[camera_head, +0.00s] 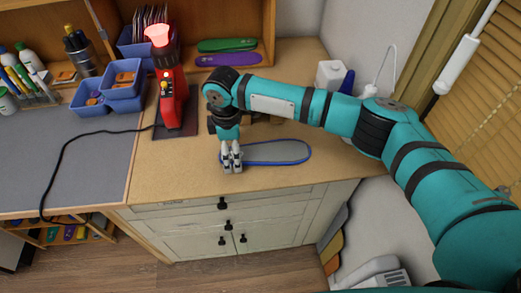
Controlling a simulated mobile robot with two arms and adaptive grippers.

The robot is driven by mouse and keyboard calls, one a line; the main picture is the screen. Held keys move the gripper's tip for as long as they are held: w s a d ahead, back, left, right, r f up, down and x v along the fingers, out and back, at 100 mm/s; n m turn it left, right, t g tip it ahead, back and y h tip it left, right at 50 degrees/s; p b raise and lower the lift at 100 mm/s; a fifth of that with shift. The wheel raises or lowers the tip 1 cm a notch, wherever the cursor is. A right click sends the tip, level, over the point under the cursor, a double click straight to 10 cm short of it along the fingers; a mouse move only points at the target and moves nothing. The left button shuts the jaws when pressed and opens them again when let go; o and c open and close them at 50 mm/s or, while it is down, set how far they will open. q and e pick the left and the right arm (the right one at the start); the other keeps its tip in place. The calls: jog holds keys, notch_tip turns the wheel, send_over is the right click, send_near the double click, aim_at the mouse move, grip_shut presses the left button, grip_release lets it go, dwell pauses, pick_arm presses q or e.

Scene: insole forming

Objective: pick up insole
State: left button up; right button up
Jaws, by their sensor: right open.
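A grey insole with a blue rim (280,151) lies flat on the tan worktop, its long side running left to right. My right gripper (232,168) points down at the insole's left end and hides that end. The fingers look close together and appear to be around or just over the tip; I cannot tell if they touch it. My left gripper is not in view.
A red machine with a lit red top (170,85) stands left of my right gripper. Blue bins (122,80) sit farther left. Green (228,44) and purple (228,59) insoles lie on a shelf behind. The worktop (180,175) is clear near its front edge.

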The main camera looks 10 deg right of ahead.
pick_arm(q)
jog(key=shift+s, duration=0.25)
pick_arm(e)
jog(key=shift+f, duration=0.3)
jog(key=c, duration=1.1)
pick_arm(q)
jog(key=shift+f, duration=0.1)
pick_arm(e)
jog(key=shift+o, duration=0.2)
jog(key=shift+r, duration=0.2)
